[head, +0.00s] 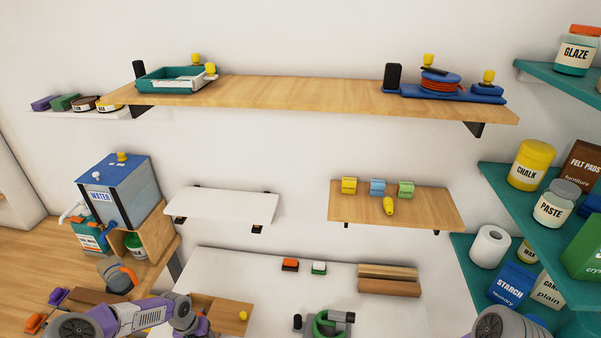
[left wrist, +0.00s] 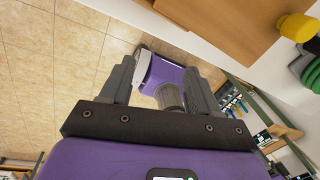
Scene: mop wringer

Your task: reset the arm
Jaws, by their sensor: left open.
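My left arm (head: 140,315) comes in low at the left of the head view, bent and clear of the shelves; its gripper is not clearly visible there. In the left wrist view my left gripper (left wrist: 160,68) is open, with its two dark fingers apart and nothing held between them. A purple and grey part of my own body shows beyond the fingers, with tiled floor behind it. Part of my right arm (head: 505,322) shows at the bottom right of the head view; its gripper is out of frame.
A white table (head: 225,262) carries a green and grey device (head: 325,325) and wooden blocks (head: 388,287). A blue water tank (head: 118,188) stands left. Above are a long wooden shelf (head: 300,92) and two small shelves. Teal shelves (head: 500,180) with jars stand right.

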